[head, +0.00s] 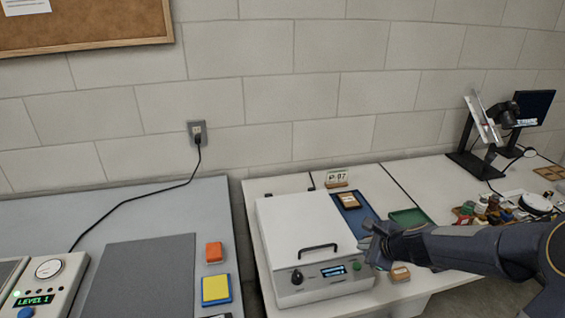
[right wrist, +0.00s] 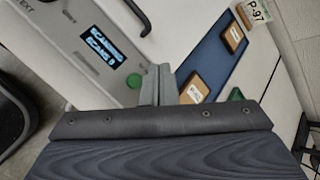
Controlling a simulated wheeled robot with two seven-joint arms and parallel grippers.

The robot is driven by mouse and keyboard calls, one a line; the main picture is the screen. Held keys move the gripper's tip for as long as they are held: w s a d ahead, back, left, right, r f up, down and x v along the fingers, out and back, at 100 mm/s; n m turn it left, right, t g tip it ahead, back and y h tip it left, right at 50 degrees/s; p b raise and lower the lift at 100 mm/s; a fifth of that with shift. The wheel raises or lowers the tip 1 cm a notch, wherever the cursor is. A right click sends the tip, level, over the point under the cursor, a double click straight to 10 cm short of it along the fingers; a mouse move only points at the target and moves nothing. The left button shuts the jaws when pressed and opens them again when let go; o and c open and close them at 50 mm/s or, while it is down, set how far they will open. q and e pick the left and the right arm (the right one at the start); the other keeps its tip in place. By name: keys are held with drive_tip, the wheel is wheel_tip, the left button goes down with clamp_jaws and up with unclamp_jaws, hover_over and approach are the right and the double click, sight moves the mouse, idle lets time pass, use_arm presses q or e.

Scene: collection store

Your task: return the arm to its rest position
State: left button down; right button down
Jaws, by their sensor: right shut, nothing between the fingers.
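My right arm (head: 470,247) comes in from the right edge over the table. My right gripper (head: 368,244) is shut and empty, at the right front side of a white boxy machine (head: 300,225). In the right wrist view its fingers (right wrist: 160,84) are together beside the machine's green button (right wrist: 134,81) and lit display (right wrist: 103,46). I cannot tell whether they touch the machine. My left gripper is not in view.
A blue tray (head: 343,198) holds a wooden-framed piece (head: 349,201). A green tray (head: 410,217) lies behind my right arm. A small wooden block (head: 400,274) is just below the forearm. Tools and jars (head: 490,207) crowd the right. A grey mat (head: 140,275) lies left.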

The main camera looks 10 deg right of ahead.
drive_tip(key=s+a+r+n+y, duration=0.2)
drive_tip(key=s+a+r+n, duration=0.4)
drive_tip(key=s+r+n, duration=0.1)
drive_tip(key=s+a+n+g, duration=0.1)
drive_tip(key=s+a+n, duration=0.2)
drive_tip(key=s+n, duration=0.4)
drive_tip(key=s+a+n+g, duration=0.2)
drive_tip(key=s+n, duration=0.6)
drive_tip(key=s, duration=0.6)
drive_tip(key=shift+a+n, duration=0.3)
drive_tip(key=shift+a, duration=0.2)
drive_tip(key=shift+w, duration=0.1)
idle(3.8)
